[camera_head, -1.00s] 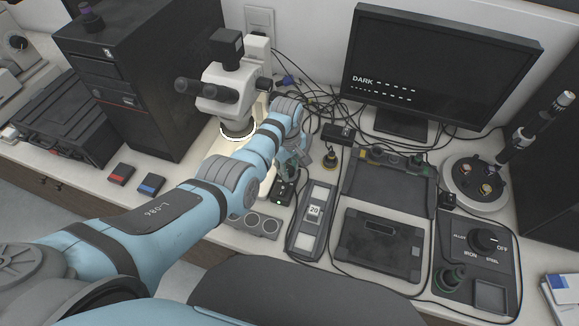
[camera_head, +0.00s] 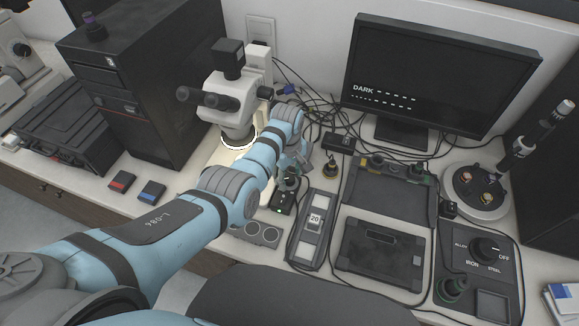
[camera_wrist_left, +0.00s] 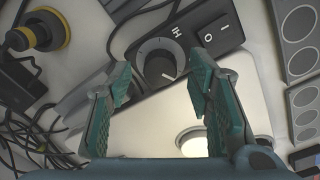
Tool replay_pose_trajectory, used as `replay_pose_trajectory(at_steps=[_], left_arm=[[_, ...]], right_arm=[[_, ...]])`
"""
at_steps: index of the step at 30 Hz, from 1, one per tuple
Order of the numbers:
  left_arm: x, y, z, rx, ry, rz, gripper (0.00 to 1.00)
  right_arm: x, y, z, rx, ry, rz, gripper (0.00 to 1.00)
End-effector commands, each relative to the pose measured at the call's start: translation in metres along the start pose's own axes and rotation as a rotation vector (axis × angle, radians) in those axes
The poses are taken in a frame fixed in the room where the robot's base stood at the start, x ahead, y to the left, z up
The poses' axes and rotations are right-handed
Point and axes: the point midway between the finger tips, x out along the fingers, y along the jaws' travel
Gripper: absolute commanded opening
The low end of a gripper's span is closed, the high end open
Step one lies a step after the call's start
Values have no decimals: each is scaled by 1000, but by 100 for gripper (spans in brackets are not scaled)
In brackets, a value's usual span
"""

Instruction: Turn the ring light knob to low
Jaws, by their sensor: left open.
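The ring light knob (camera_wrist_left: 160,61) is a dark round dial with a grey face on a black control box. A white pointer line shows near its lower right edge, and a light "H" mark sits beside it. The box also carries an I/O rocker switch (camera_wrist_left: 217,32). In the head view the control box (camera_head: 282,203) stands right of the microscope, with a small green light. My left gripper (camera_wrist_left: 162,76) is open, its green fingers on either side of the knob in the wrist view. I cannot tell whether they touch it. My right gripper is out of view.
The microscope (camera_head: 229,92) with its lit ring light (camera_head: 239,139) stands left of my forearm. Cables (camera_head: 318,105) run behind. A slide holder marked 20 (camera_head: 315,219) and a dark tray (camera_head: 379,255) lie to the right. A grey plate with round wells (camera_head: 262,234) is close in front.

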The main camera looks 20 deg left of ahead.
Motion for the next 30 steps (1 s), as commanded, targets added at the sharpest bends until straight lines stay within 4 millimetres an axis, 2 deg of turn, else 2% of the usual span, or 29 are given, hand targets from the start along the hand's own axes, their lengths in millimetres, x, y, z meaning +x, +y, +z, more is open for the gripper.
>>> replay_pose_trajectory(at_steps=[3, 9, 13, 18, 30], left_arm=[[-19, 0, 0, -1, 2, 5, 47], [-78, 1, 0, 0, 2, 5, 47], [-104, 0, 0, 0, 1, 4, 47], [-114, 0, 0, -1, 0, 1, 47], [-113, -1, 0, 0, 0, 1, 47]], right_arm=[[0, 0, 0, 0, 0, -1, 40], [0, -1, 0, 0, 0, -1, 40], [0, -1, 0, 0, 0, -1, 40], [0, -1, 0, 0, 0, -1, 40], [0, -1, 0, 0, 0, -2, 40]])
